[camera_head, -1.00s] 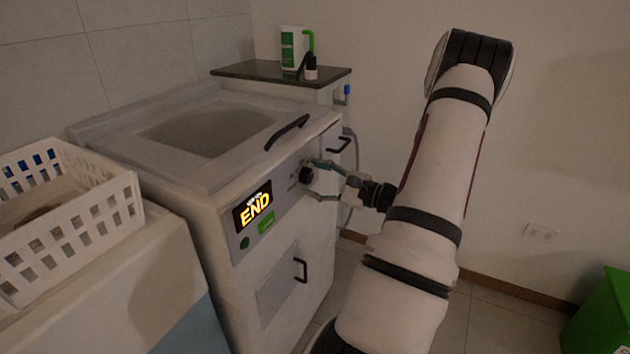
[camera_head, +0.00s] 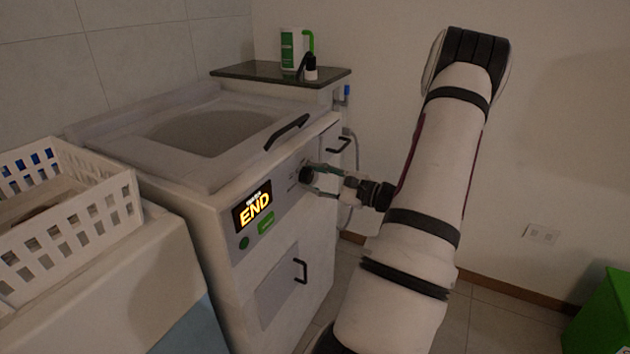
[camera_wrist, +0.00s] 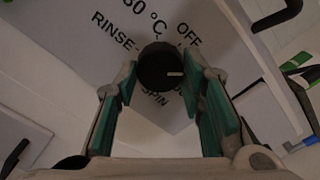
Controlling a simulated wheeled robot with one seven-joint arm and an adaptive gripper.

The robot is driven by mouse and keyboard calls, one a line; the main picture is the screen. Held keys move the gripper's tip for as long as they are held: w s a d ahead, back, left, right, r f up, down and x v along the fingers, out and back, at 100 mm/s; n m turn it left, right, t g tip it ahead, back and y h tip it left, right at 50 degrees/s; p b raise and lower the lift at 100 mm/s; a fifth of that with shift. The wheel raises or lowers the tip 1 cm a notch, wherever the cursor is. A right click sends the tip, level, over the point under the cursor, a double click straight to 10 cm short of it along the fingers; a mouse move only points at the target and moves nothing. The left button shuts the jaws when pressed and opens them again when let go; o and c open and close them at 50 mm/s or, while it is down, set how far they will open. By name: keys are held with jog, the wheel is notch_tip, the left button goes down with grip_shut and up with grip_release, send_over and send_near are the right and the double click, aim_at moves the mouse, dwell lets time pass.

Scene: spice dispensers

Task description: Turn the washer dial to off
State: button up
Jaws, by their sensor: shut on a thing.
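The washer (camera_head: 270,225) has a front panel with a lit display reading END (camera_head: 254,210). The black round dial (camera_wrist: 158,68) sits on this panel; it also shows in the head view (camera_head: 305,174). Its white mark points right in the wrist view. The OFF label (camera_wrist: 189,34) is to the upper right of the dial, RINSE is to the left, and SPIN is below, partly covered. My gripper (camera_wrist: 160,75) is shut on the dial, with one green-padded finger on each side. The exact contact at the fingertips is hard to see.
A white basket (camera_head: 75,225) stands on a unit at the left. A dark shelf (camera_head: 245,71) behind the washer holds a green-and-white bottle (camera_head: 291,50) and a small dark bottle. A black handle (camera_head: 287,132) is on the lid. A green bin (camera_head: 605,315) stands at the lower right.

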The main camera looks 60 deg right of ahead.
jog(key=n+b, duration=0.4)
jog(key=b, duration=0.1)
jog(key=shift+f+n, duration=0.2)
jog(key=shift+n, duration=0.2)
jog(key=n+b, duration=0.2)
jog(key=b, duration=0.2)
jog(key=shift+n, duration=0.4)
jog(key=shift+r+n+b, duration=0.15)
jog(key=shift+n+b, duration=0.55)
jog(key=shift+b, duration=0.5)
jog(key=shift+r, duration=0.1)
jog(key=o, duration=1.2)
jog(key=shift+c, duration=0.2)
jog(key=shift+s, duration=0.15)
jog(key=s+d, duration=0.1)
jog(key=s, duration=1)
jog(key=shift+s, duration=0.35)
